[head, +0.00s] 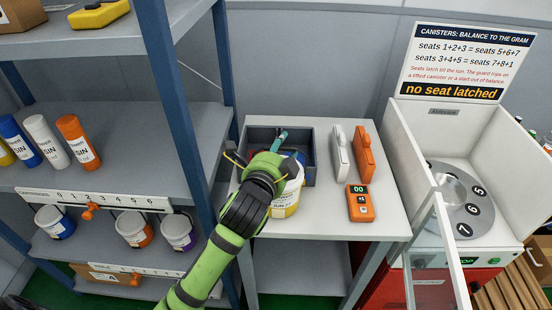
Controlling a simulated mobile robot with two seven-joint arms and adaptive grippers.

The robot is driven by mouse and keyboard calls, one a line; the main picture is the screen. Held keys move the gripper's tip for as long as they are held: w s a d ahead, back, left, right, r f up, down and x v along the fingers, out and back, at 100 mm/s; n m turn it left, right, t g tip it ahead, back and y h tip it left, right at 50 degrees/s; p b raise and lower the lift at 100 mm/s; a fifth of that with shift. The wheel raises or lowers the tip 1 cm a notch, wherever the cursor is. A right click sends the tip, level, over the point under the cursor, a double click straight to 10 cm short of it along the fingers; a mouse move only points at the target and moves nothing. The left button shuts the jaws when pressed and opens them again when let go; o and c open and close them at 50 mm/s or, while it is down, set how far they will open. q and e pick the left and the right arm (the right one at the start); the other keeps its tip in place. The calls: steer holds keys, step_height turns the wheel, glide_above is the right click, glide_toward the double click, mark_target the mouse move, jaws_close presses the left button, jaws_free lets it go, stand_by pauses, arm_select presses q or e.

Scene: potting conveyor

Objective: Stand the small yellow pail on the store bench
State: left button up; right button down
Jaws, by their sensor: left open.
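A small pail with a yellow band (285,208) and a printed label stands on a white-topped bench (330,222), near its front left part. My left gripper (284,165) is open over the pail, its fingers at the rim. The gripper and my green arm hide the pail's left side and much of its top. I cannot tell whether the fingers touch it. My right gripper is not in view.
A grey bin (264,134) with a teal-handled tool stands behind the pail. White (340,152) and orange (365,155) cases and an orange meter (360,203) are to the right. A blue-posted shelf (170,130) holds bottles and several pails at left. A white balancer cabinet (402,150) is at right.

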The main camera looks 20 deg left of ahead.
arm_select(q)
steer(key=s+r+p, duration=0.2)
steer(key=s+p, duration=0.1)
steer(key=s, duration=0.8)
steer(key=shift+s+d, duration=0.15)
steer(key=shift+s, duration=0.2)
